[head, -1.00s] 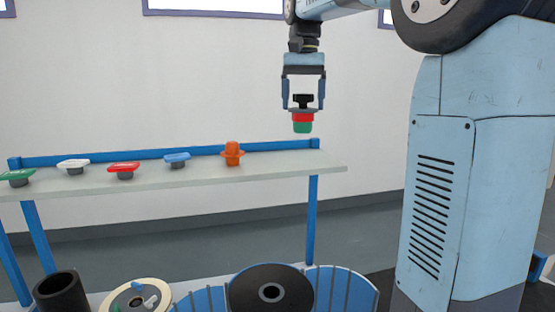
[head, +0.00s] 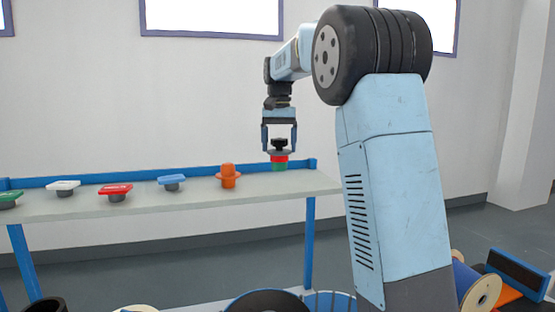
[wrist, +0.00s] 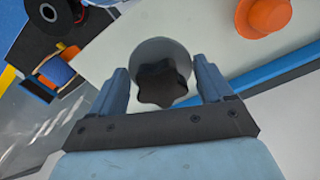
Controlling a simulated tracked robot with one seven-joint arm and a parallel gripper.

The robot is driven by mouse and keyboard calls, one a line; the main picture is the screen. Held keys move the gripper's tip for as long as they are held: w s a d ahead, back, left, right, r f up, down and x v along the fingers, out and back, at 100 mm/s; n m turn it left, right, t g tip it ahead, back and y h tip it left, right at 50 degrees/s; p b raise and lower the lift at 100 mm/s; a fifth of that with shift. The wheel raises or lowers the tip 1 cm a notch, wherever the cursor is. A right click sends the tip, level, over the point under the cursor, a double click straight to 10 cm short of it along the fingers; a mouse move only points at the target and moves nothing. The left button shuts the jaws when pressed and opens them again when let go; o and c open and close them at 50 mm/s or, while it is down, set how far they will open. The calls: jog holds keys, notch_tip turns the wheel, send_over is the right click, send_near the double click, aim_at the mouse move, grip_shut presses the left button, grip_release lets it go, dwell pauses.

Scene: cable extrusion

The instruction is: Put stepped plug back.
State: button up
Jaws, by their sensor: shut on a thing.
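The stepped plug (head: 279,161) has a black star-shaped knob on top, a red band and a green lower end. My gripper (head: 279,147) is shut on it and holds it upright, green end down. It is at the right end of the pale shelf (head: 250,188), right of the orange plug (head: 228,177). I cannot tell whether its green end touches the shelf. In the wrist view the black knob (wrist: 162,84) and a grey disc sit between my gripper's fingers (wrist: 162,88); the lower steps are hidden.
Blue (head: 172,182), red (head: 115,192), white (head: 63,187) and green (head: 10,199) flanged pieces stand along the shelf to the left. A blue rail (head: 120,176) runs along its back. Reels (head: 265,303) are below in front. A spool (head: 480,292) lies at the lower right.

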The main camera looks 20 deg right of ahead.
aim_at(277, 158)
jog(key=shift+w+a+f, duration=0.1)
jog(key=shift+w+f, duration=0.65)
jog(key=shift+f, duration=0.25)
jog(key=shift+w+f, duration=0.1)
jog(key=shift+f, duration=1.45)
jog(key=o, duration=1.1)
jog(key=shift+o, duration=0.2)
